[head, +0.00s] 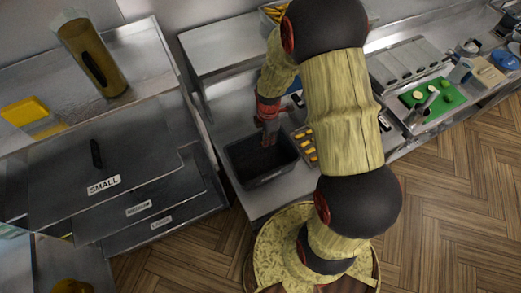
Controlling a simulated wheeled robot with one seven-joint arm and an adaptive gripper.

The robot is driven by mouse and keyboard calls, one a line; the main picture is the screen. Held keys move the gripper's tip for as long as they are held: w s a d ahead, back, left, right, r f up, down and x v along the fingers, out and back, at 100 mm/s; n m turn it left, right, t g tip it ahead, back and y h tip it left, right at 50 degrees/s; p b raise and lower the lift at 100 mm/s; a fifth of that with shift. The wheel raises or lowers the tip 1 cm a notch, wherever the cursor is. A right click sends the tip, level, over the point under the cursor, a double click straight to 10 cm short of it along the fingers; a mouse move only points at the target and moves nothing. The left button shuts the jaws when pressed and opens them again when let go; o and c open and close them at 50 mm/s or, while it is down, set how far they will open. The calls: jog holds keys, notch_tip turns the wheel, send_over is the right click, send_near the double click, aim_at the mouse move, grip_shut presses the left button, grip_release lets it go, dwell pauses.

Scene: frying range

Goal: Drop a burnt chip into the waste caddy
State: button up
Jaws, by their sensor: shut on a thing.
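The waste caddy is a dark open-topped bin (266,180) on the steel counter, left of my arm. My gripper (268,139) is over the caddy's back part, pointing down, with its fingertips at or just above the rim; the exact height is unclear. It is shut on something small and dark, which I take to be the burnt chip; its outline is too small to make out. The caddy's inside looks dark, and I cannot tell what lies in it.
A tray with several yellow chips (308,151) stands just right of the caddy, partly behind my arm. A steel unit labelled SMALL (103,186) stands to the left. A green board (432,100) lies on the right counter. Wood floor is clear at lower right.

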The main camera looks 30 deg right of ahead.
jog(key=shift+d+f, duration=0.15)
jog(key=shift+f, duration=0.05)
jog(key=shift+a+f+b, duration=0.5)
jog(key=shift+a+f, duration=0.1)
jog(key=shift+a, duration=0.05)
jog(key=f, duration=0.1)
jog(key=f+b, duration=0.1)
jog(key=f, duration=0.1)
jog(key=f+b, duration=0.1)
jog(key=shift+d+f, duration=0.25)
jog(key=shift+d, duration=0.05)
jog(key=o, duration=0.8)
jog(key=shift+r, duration=0.1)
notch_tip(320, 180, up, 12)
jog(key=shift+f, duration=0.1)
